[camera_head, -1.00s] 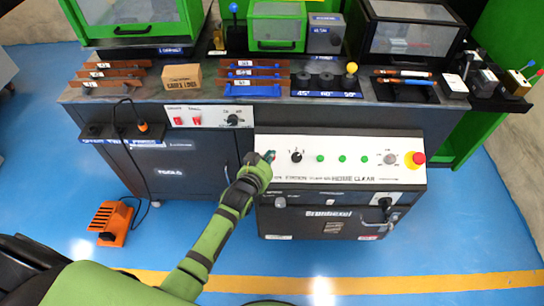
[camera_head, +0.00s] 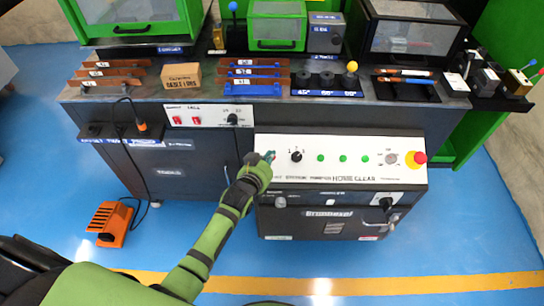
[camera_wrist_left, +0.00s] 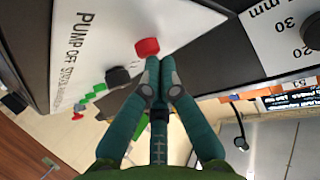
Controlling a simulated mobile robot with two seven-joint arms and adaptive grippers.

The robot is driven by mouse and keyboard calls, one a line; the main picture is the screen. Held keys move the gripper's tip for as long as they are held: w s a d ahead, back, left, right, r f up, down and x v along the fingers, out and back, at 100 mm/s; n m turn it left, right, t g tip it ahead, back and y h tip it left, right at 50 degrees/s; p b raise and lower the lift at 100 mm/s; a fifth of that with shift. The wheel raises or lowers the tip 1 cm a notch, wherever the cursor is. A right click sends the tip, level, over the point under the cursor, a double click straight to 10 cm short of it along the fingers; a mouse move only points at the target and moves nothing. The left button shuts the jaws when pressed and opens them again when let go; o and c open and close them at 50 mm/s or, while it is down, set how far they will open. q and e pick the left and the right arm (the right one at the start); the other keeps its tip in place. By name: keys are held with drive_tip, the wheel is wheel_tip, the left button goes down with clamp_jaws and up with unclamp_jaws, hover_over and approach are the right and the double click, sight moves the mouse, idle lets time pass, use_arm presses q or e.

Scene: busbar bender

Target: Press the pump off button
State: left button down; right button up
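The red pump off button (camera_wrist_left: 147,47) stands out from the white panel in the left wrist view, close to the printed words PUMP OFF. In the head view it is mostly hidden at the left end of the white control panel (camera_head: 330,180). My left gripper (camera_wrist_left: 161,62) has its two teal fingertips together and empty, right at the edge of the red button. I cannot tell whether they touch it. In the head view the left gripper (camera_head: 268,158) is at that same panel end. My right gripper is not in view.
A black selector knob (camera_head: 296,156), several green buttons (camera_head: 343,158) and a red emergency stop (camera_head: 419,158) lie along the panel. Another panel with red switches (camera_head: 187,120) is to the left. An orange foot pedal (camera_head: 109,224) sits on the floor.

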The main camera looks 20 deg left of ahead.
use_arm(q)
drive_tip(key=shift+w+f, duration=0.1)
drive_tip(key=shift+f, duration=0.2)
drive_tip(key=shift+r, duration=0.1)
idle(0.4)
drive_tip(key=shift+s+d+r+p, duration=0.1)
drive_tip(key=shift+s+r+p, duration=0.3)
drive_tip(key=shift+r+p, duration=0.45)
drive_tip(key=shift+f, duration=0.1)
drive_tip(key=r+p, duration=0.1)
drive_tip(key=p, duration=0.1)
drive_tip(key=s+r+p, duration=0.1)
drive_tip(key=r+p, duration=0.1)
drive_tip(key=s+r+p, duration=0.1)
drive_tip(key=shift+d+r+p, duration=0.25)
drive_tip(key=shift+d+p, duration=0.05)
drive_tip(key=shift+p, duration=0.1)
